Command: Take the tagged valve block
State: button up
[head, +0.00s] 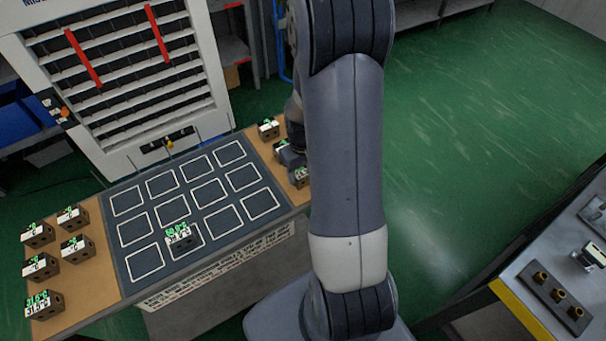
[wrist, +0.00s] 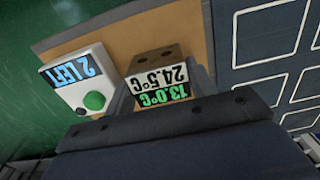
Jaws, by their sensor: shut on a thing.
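In the wrist view a brown valve block (wrist: 157,58) stands on the tan strip of the table, with a white 24.5°C label and a green 13.0°C label. My gripper (wrist: 163,90) is shut on it, with a finger at each side. In the head view my gripper (head: 290,157) is at the table's right end, partly hidden behind my arm. Another labelled block (head: 181,238) stands in a front square of the dark grid mat (head: 128,175). Several more blocks (head: 42,304) stand on the left tan strip.
A white box (wrist: 78,82) with a "2 LEFT" display and a green button is left of the held block in the wrist view. A white shelved cabinet (head: 130,90) stands behind the table. A bench (head: 550,260) is at right; green floor (head: 480,120) is clear between.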

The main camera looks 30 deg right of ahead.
jog(key=c, duration=0.7)
jog(key=shift+c, duration=0.2)
jog(key=shift+r, duration=0.15)
